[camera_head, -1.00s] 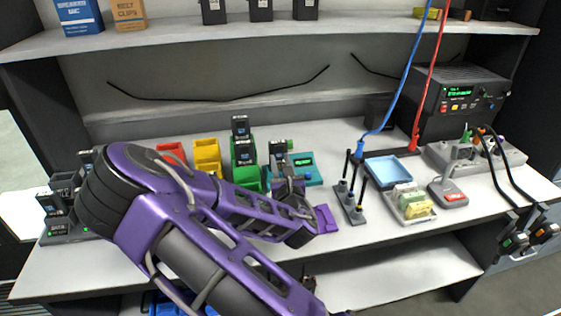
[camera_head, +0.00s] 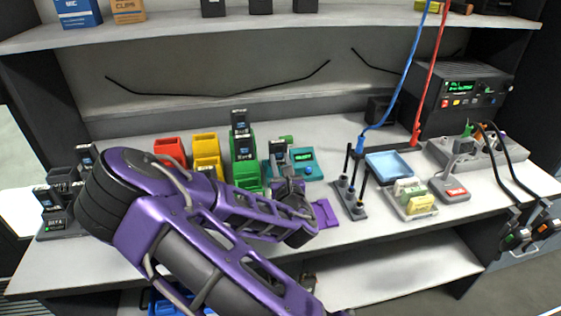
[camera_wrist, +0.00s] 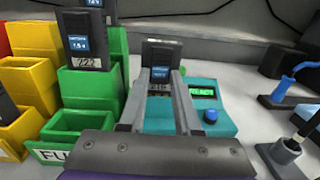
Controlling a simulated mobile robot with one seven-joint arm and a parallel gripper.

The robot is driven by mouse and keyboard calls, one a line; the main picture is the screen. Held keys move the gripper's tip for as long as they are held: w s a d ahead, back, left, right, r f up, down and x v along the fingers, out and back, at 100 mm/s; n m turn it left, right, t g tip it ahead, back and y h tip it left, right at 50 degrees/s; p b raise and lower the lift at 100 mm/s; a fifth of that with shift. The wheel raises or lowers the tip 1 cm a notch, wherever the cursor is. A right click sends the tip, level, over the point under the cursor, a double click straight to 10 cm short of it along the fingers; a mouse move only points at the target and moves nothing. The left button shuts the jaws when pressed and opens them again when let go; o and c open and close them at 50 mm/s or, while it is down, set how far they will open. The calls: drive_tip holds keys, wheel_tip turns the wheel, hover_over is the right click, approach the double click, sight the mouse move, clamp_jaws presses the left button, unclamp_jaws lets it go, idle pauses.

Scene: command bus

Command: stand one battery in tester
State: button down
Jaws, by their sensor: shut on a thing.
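The tester is a teal box with a lit green display (camera_head: 304,157) and a blue knob. It stands on the bench right of the green bins, and it also shows in the wrist view (camera_wrist: 210,118). A dark battery with a blue label (camera_wrist: 161,72) is upright at the tester's left part. It also shows in the head view (camera_head: 278,150). My gripper (camera_wrist: 162,88) is shut on this battery, one grey finger on each side. The battery's lower end is partly hidden between the fingers, so I cannot tell whether it is fully seated.
Green bins (camera_wrist: 93,88) with upright batteries stand close on the left, with yellow (camera_head: 206,146) and red (camera_head: 170,148) bins beyond. A rack with upright probes (camera_head: 350,190), a blue tray (camera_head: 388,168) and a dark power supply (camera_head: 460,95) are to the right.

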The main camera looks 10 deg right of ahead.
drive_tip(key=shift+f, duration=0.15)
drive_tip(key=c, duration=0.5)
unclamp_jaws()
